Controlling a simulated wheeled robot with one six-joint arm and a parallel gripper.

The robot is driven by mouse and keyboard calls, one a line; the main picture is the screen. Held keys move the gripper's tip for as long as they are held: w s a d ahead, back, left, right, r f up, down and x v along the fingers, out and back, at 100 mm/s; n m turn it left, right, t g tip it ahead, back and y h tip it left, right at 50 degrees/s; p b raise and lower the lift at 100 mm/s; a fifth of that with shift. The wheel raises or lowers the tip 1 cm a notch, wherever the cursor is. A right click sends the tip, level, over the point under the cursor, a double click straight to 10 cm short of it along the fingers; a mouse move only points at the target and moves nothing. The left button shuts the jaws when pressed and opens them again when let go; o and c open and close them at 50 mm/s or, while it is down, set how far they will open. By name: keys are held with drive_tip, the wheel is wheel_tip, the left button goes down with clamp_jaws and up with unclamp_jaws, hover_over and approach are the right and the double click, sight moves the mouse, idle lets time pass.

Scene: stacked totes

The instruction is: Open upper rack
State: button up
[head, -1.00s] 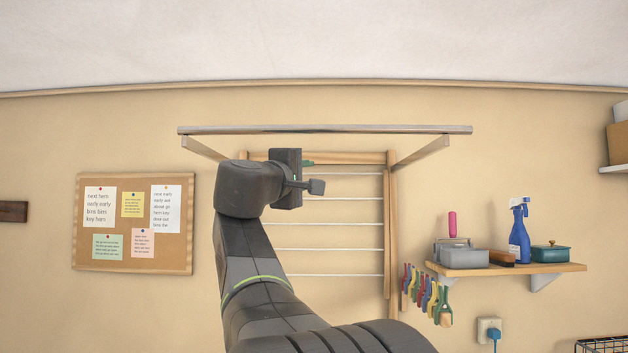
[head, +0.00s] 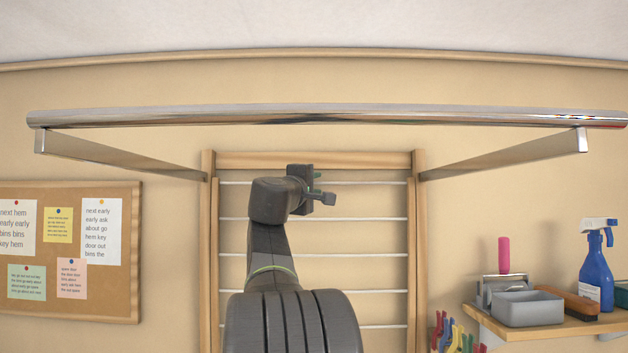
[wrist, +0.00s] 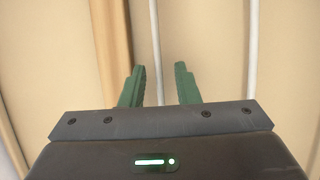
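The rack (head: 312,160) is a wooden frame with several white rods, against the beige wall in the middle of the head view. It looks flat to the wall. My gripper (head: 320,187) is in front of its upper part, a little right of the frame's middle. In the wrist view my gripper (wrist: 160,84) has its two green fingers apart with nothing between them that I can tell is held. A white rod (wrist: 156,45) shows behind the gap, and a wooden bar (wrist: 112,45) is to its left. Contact cannot be told. My arm hides part of the rods.
A metal rail (head: 320,115) on two side brackets juts out above the rack. A cork board (head: 70,250) hangs at left. A wooden shelf (head: 545,328) at right holds a blue spray bottle (head: 597,270) and a grey tray (head: 527,308); coloured clips (head: 452,336) hang at its left.

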drive_tip(key=shift+s+r, duration=0.1)
clamp_jaws()
drive_tip(key=shift+s+b, duration=0.1)
drive_tip(key=shift+b, duration=0.25)
